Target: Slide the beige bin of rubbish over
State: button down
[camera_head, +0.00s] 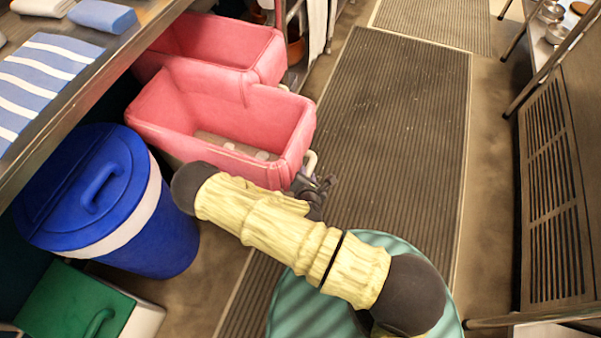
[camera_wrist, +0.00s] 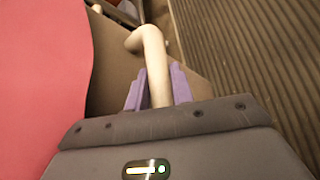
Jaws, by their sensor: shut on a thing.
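No beige bin of rubbish stands out. The nearer pink bin (camera_head: 215,115) is an open, rectangular tub with a few pale pieces on its bottom. My gripper (camera_head: 315,187) is low at its near right corner, over the edge of the ribbed mat. In the wrist view, my gripper's purple fingers (camera_wrist: 158,88) are shut on a bent cream handle (camera_wrist: 152,48). The handle's top also shows in the head view (camera_head: 311,161). The pink wall (camera_wrist: 40,70) is close on the left. Whether the handle is fixed to that bin cannot be told.
A second pink bin (camera_head: 225,42) stands just behind. A blue lidded bin (camera_head: 165,235) and a green-lidded box (camera_head: 70,305) are at left, beside a counter (camera_head: 110,60). The ribbed mat (camera_head: 400,120) is clear. A vented cabinet (camera_head: 553,190) borders the right.

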jog(key=shift+s+d, duration=0.2)
jog(key=shift+d, duration=0.2)
jog(key=c, duration=1.1)
grip_release()
jog(key=shift+a, duration=0.1)
